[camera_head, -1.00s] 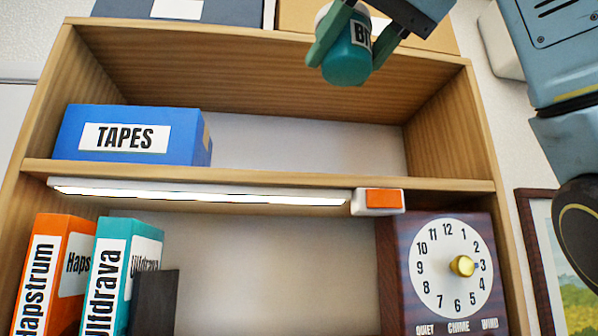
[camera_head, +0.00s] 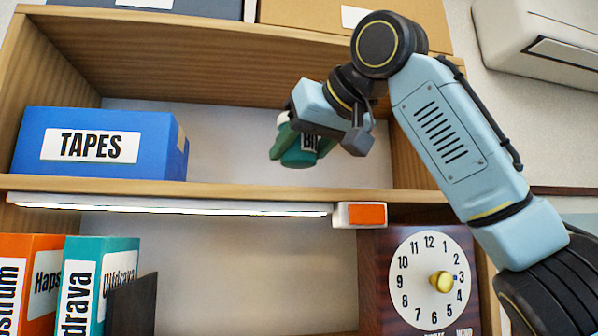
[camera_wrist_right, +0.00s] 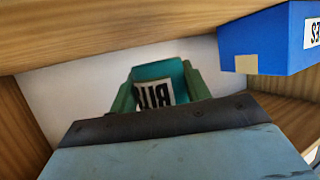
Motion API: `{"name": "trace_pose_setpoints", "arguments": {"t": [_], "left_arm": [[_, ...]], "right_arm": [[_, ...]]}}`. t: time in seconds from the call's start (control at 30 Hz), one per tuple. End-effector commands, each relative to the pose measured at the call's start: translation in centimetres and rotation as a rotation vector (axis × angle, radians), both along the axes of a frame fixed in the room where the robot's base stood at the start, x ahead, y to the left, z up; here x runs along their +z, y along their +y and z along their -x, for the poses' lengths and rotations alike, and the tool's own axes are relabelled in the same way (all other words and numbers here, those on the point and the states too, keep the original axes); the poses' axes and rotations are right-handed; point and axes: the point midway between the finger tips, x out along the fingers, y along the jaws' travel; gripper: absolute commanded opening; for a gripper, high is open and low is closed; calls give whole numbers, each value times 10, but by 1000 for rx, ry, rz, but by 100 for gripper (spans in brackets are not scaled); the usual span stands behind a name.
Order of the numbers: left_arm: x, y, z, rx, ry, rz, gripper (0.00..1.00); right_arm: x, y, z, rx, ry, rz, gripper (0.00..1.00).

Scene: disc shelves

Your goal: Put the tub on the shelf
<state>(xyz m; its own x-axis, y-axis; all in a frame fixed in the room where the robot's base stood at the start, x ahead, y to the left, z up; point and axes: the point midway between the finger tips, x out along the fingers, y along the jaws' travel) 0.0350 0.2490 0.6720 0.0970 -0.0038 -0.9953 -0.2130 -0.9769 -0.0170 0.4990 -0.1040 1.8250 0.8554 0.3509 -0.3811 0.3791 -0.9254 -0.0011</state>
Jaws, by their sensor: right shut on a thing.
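The tub (camera_head: 298,150) is teal with a white label and a pale top. My right gripper (camera_head: 298,146) is shut on it, with green fingers on either side. In the head view the tub hangs in front of the upper shelf opening, its bottom a little above the front edge of the shelf (camera_head: 330,190). Whether it touches the shelf board I cannot tell. In the right wrist view the tub (camera_wrist_right: 162,82) sits between the green fingers, its label partly hidden by the gripper body. My left gripper is not in view.
A blue TAPES box (camera_head: 100,150) stands at the left of the same shelf. Bare shelf lies between it and the right side wall. Below are a lit lamp bar (camera_head: 170,204), an orange switch (camera_head: 360,214), binders (camera_head: 95,280) and a clock (camera_head: 430,275).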

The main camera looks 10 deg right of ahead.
Motion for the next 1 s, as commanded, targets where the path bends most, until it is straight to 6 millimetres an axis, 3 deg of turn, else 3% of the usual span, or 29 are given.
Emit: {"name": "trace_pose_setpoints", "arguments": {"t": [0.33, 0.83, 0.87, 1.0], "left_arm": [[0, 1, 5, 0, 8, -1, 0], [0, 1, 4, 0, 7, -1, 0], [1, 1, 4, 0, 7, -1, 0], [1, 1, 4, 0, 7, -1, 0]], "right_arm": [[-32, -1, -1, -1, 0, 0, 13], [-41, 0, -3, 1, -2, -1, 13], [-42, 0, -4, 0, 1, 0, 50], [-41, 0, -4, 0, 1, 0, 68]]}}
